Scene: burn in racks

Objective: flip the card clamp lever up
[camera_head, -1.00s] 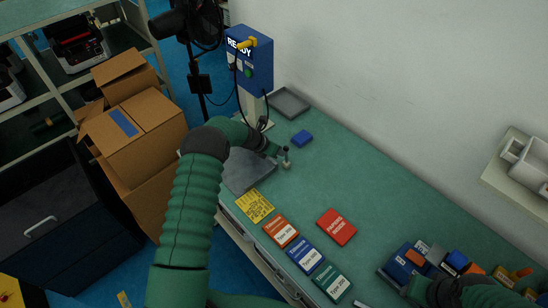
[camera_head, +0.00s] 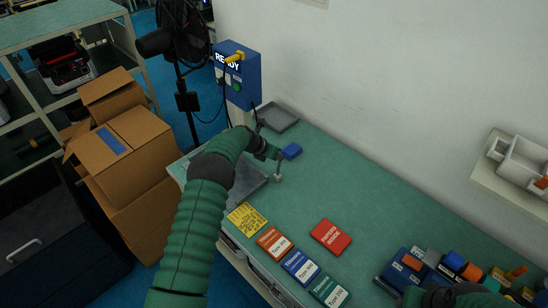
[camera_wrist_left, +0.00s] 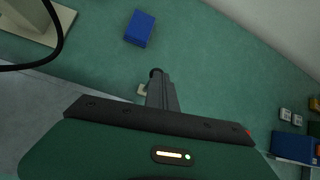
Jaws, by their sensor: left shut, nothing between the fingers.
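The small card clamp lever (camera_head: 279,176) stands on the green bench, with a pale foot and a dark upper part, right of the grey plate. My left gripper (camera_head: 278,158) is shut and empty, with its tips at the top of the lever. In the left wrist view the shut fingers (camera_wrist_left: 161,92) point down beside a dark round knob (camera_wrist_left: 155,72), and a pale piece (camera_wrist_left: 142,90) of the clamp shows at their left. I cannot tell whether the fingers touch the lever. My right arm shows at the bottom right; its fingers are not clear.
A blue block (camera_head: 291,151) lies just behind the lever. The grey plate (camera_head: 247,184) is at its left, and a blue READY box (camera_head: 238,80) stands behind. Coloured cards and a red card (camera_head: 331,237) lie in front. The bench right of the lever is clear.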

